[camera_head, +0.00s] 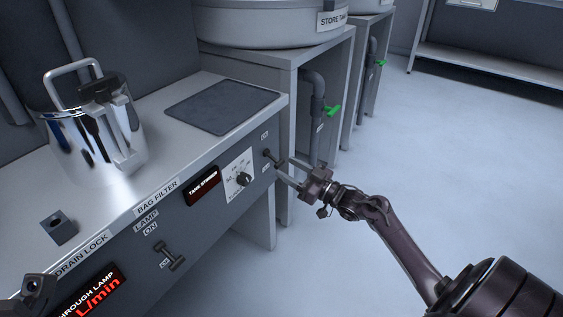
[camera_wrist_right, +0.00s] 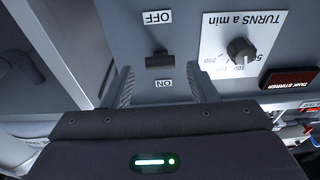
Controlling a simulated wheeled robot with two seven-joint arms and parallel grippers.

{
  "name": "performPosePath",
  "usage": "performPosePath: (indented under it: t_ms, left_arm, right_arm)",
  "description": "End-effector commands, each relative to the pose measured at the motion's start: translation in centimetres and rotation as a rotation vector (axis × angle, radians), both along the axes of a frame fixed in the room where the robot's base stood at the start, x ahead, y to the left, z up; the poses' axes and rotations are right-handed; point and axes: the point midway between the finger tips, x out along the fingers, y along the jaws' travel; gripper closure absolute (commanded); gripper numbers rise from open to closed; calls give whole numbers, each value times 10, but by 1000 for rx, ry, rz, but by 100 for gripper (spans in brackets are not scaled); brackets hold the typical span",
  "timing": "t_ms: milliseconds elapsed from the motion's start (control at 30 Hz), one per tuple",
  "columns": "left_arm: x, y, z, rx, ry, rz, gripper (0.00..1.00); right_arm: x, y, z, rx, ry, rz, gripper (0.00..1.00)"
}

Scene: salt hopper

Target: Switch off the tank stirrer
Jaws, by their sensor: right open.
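The tank stirrer switch (camera_head: 272,158) is a dark T-shaped lever on the grey front panel, at the right end of the bench. In the right wrist view the lever (camera_wrist_right: 159,59) stands between an OFF label (camera_wrist_right: 157,17) and an ON label (camera_wrist_right: 163,83), with its bar nearer ON; the picture is upside down. My right gripper (camera_head: 281,171) is open, its fingers on either side of the lever in the wrist view (camera_wrist_right: 160,72). I cannot tell whether they touch it. A dark part of what looks like my left gripper (camera_head: 36,285) shows at the lower left; its fingers are unclear.
A speed dial (camera_head: 243,179) and the TANK STIRRER sign (camera_head: 202,186) sit left of the switch. A second T-lever (camera_head: 170,255) is by LAMP ON. Green-handled valves (camera_head: 333,111) are behind. The right floor is clear.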

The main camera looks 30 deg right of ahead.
Motion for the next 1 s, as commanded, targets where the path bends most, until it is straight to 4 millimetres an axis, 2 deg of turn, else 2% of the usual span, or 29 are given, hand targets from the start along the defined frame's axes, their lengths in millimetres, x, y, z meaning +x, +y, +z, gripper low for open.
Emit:
performPosePath:
  t_ms: [100, 300, 1000]
  left_arm:
    - [1, 0, 3, -3, 17, 0, 100]
    - [0, 1, 2, -2, 23, -2, 100]
    - [1, 0, 1, 3, 27, -2, 100]
  right_arm:
    - [-19, -8, -2, -1, 3, 0, 47]
    - [-33, -13, -5, 0, 0, 1, 47]
    - [-34, -14, -6, 0, 0, 1, 47]
